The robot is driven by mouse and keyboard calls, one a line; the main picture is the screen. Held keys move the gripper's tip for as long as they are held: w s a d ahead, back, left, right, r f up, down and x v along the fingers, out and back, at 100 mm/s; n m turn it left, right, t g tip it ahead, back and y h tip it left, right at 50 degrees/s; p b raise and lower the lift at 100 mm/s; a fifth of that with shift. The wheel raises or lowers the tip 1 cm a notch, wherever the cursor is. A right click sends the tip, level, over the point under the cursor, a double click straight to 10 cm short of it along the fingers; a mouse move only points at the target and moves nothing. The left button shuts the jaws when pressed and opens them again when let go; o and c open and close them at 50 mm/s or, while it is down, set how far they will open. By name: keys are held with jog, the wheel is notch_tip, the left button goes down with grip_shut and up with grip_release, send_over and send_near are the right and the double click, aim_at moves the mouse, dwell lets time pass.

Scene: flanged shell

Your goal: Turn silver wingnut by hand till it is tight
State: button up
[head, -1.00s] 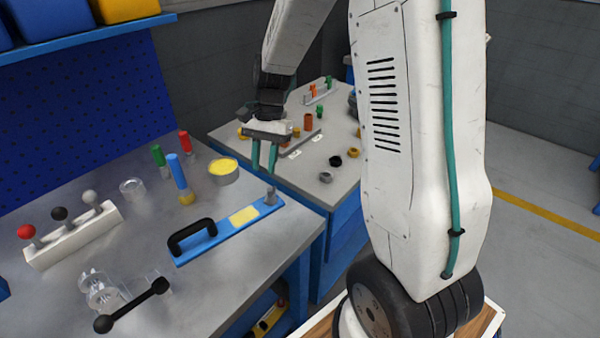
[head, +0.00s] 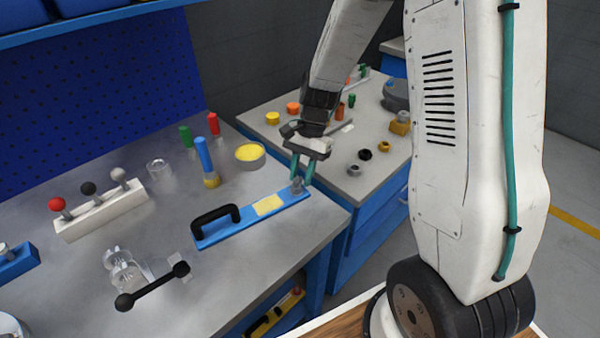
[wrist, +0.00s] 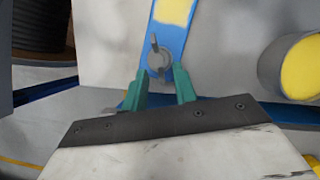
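The silver wingnut (head: 297,185) sits at the right end of the blue bar (head: 238,227), which lies on the grey bench and has a black handle and a yellow label. In the wrist view the wingnut (wrist: 158,60) shows as a round hub with a wing pointing up the picture. My gripper (head: 302,178) is open, its two teal fingers pointing down close above the wingnut. In the wrist view the gripper's fingertips (wrist: 161,72) are apart, with the wingnut just beyond them and roughly centred. I cannot tell whether they touch it.
A round tin with yellow contents (head: 250,158) stands behind the bar. A blue cylinder (head: 205,160) stands to its left. A white block with ball knobs (head: 100,212) and a black-ended rod (head: 153,287) are farther left. A second bench (head: 345,186) holds small parts. Bare bench lies in front of the bar.

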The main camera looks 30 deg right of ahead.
grip_shut()
jog(key=shift+s, duration=0.1)
jog(key=m, duration=0.2)
jog(key=m+t, duration=0.1)
jog(key=m, duration=0.1)
jog(key=shift+s+d+f+y, duration=0.1)
jog(key=shift+s+d+y, duration=0.05)
jog(key=shift+s+y, duration=0.2)
grip_release()
